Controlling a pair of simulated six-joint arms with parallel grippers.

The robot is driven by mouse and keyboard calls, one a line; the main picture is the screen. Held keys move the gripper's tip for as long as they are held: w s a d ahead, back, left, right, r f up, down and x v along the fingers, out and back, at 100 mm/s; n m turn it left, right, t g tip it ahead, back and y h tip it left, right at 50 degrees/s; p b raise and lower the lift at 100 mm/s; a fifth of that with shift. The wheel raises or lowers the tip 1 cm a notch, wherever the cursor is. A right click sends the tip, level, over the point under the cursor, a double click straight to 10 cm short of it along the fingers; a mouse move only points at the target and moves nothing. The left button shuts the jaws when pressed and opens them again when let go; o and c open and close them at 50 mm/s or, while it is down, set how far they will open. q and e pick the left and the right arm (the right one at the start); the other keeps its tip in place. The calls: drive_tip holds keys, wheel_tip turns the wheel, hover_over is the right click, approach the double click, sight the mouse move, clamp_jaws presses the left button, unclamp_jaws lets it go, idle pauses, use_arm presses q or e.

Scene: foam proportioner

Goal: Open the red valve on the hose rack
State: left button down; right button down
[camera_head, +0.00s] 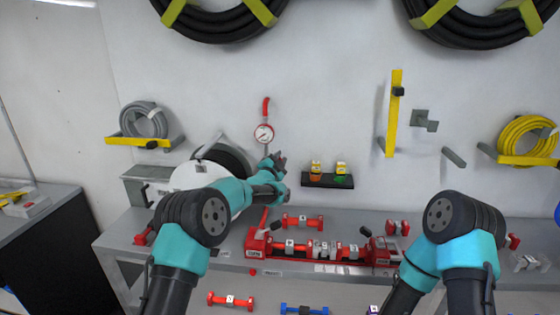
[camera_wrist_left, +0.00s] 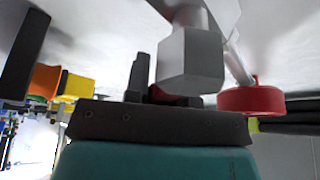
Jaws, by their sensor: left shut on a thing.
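In the head view my left gripper (camera_head: 275,162) is at the wall, just below the round red-rimmed gauge (camera_head: 263,133). A red lever (camera_head: 266,106) stands upright above the gauge. In the left wrist view the dark jaws (camera_wrist_left: 150,88) are shut on a small red part (camera_wrist_left: 176,99), which I take to be the red valve's handle, mostly hidden by the jaws. A grey metal fitting (camera_wrist_left: 190,62) is right beyond it, and the gauge's red rim (camera_wrist_left: 250,100) is to the right. My right gripper is not in view.
A small shelf (camera_head: 326,181) with orange and yellow-capped items is right of my left gripper. A white reel (camera_head: 200,176) is to its left. A red proportioner (camera_head: 258,244) lies on the grey bench below. Coiled hoses hang on yellow wall brackets.

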use_arm(q)
drive_tip(key=n, duration=0.1)
drive_tip(key=a+r+n+t, duration=0.1)
drive_tip(key=shift+w+n+y, duration=0.1)
drive_tip(key=shift+n+y, duration=0.2)
drive_tip(key=shift+y, duration=0.1)
drive_tip(key=c, duration=1)
unclamp_jaws()
drive_tip(key=shift+o, duration=0.2)
drive_tip(key=shift+r, duration=0.1)
drive_tip(key=shift+a+r, duration=0.1)
